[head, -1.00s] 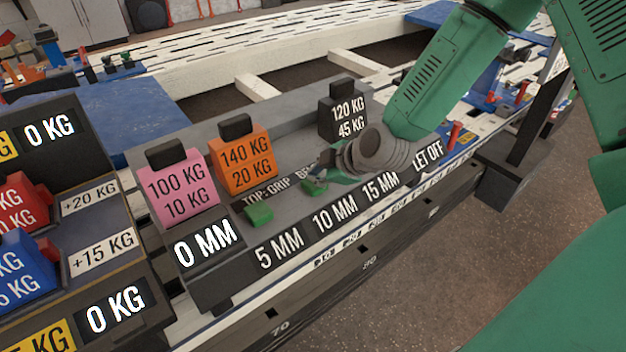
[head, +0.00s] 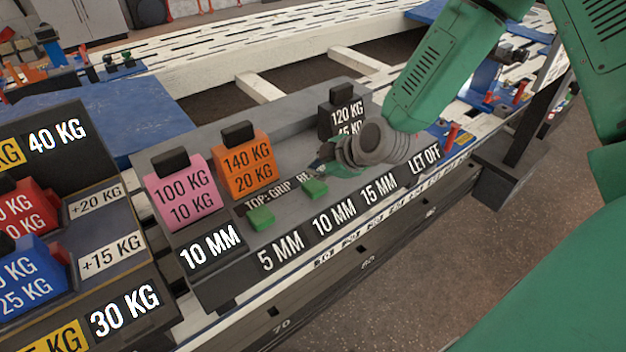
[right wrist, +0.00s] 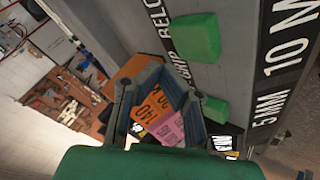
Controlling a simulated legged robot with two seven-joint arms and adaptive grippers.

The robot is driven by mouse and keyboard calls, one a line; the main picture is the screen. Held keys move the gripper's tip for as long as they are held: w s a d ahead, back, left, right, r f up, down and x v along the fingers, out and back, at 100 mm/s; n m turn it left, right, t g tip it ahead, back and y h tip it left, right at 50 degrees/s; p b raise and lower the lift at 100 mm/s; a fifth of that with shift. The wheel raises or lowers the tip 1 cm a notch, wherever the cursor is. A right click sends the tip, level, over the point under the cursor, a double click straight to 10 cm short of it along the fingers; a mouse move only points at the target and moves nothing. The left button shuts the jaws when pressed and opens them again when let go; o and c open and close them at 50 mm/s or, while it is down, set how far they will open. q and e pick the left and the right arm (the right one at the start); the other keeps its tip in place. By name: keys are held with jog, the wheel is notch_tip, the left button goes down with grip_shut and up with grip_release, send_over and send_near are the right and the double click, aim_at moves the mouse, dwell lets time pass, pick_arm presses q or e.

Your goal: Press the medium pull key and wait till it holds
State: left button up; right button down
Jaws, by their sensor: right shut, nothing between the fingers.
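The pull panel (head: 220,275) has a row of labels, 5 MM, 10 MM (head: 335,215), 15 MM and LET OFF. A green key (head: 314,188) sits above the 10 MM label; it also shows in the right wrist view (right wrist: 196,38). Another green key (head: 261,218) sits above 5 MM. The 15 MM key is hidden behind my right gripper. The readout (head: 209,248) shows 10 MM. My right gripper (head: 322,166) is shut and empty, with its tips just behind and above the 10 MM key, seemingly clear of it. My left gripper is out of view.
A pink block (head: 181,190), an orange block (head: 247,163) and a black block (head: 341,109) stand along the panel's back. The left unit has readouts of 40 KG (head: 57,140) and 30 KG (head: 124,306). A red peg (head: 450,136) stands near LET OFF.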

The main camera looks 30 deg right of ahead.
aim_at(316, 186)
jog(key=shift+r+p, duration=2)
jog(key=shift+r, duration=0.4)
jog(key=shift+f, duration=0.1)
jog(key=shift+s+a+f, duration=0.15)
jog(key=shift+s+f, duration=0.05)
jog(key=shift+s, duration=0.05)
jog(key=s+a+f+m+g+h+p, duration=0.1)
jog(key=s+f+m, duration=0.3)
jog(key=s, duration=0.5)
jog(key=s+a+f+m+g+p, duration=0.1)
jog(key=s+f+m+g+p, duration=0.1)
jog(key=s, duration=0.8)
jog(key=s+a+f+m+g+h+p, duration=0.1)
jog(key=s+f+m+g, duration=0.4)
jog(key=s, duration=0.5)
jog(key=shift+s+f+m+h, duration=0.2)
jog(key=shift+f+m+h, duration=0.1)
jog(key=shift+f, duration=0.1)
jog(key=shift+w+a, duration=0.15)
